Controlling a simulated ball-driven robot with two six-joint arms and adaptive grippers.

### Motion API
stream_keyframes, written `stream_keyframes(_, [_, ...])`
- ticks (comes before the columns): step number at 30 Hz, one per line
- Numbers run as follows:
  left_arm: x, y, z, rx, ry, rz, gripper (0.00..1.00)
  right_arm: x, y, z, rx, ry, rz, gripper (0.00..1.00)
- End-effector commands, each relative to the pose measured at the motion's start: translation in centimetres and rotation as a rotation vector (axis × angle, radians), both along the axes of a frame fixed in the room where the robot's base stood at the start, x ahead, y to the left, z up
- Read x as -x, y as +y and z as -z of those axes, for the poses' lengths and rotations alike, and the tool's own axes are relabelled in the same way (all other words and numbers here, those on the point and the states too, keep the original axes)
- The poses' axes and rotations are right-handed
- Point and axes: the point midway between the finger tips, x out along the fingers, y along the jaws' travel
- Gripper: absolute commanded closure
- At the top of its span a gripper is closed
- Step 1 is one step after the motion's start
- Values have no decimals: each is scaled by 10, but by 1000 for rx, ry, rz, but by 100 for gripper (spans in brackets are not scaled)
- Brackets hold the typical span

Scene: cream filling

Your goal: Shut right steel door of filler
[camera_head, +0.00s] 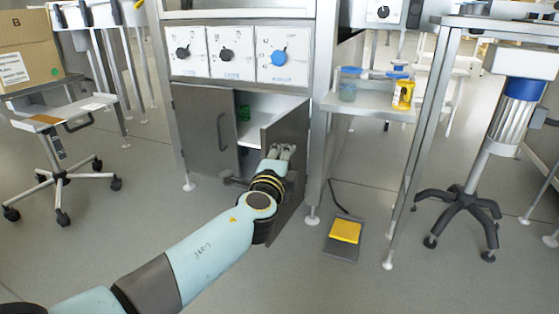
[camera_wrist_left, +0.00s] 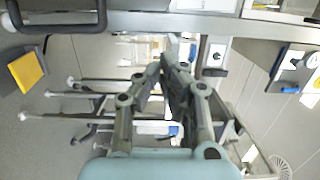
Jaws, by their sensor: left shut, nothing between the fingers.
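The filler's right steel door (camera_head: 291,122) is a grey panel, swung open toward me from its right-hand edge. The shelf (camera_head: 255,135) inside shows through the gap beside it. My left gripper (camera_head: 285,149) is shut and empty, in front of the door, and my forearm hides much of the lower door. I cannot tell whether it touches the door. In the left wrist view the closed fingers (camera_wrist_left: 168,62) point up the picture, and a dark bar handle (camera_wrist_left: 58,28) shows at top left. My right gripper is out of view.
The left steel door (camera_head: 204,125) with its bar handle covers the cabinet's left part. Control panels with knobs (camera_head: 282,55) are above. A yellow foot pedal (camera_head: 345,232) lies on the floor at right. A side table (camera_head: 365,104) stands beside the filler. Floor in front is open.

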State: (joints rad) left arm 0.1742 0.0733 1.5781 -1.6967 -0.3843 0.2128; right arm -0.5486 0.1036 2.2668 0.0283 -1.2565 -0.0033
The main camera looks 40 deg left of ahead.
Motion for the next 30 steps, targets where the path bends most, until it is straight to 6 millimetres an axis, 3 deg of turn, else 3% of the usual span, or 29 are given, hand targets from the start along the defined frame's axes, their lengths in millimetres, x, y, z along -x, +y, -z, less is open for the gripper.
stream_keyframes(8, [-56, 22, 2, -1, 1, 0, 100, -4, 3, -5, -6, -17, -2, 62])
stream_keyframes(16, [-51, 56, 1, -1, 3, 0, 100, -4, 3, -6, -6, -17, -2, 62])
stream_keyframes(30, [-50, 62, 2, 1, 3, 1, 100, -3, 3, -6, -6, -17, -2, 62])
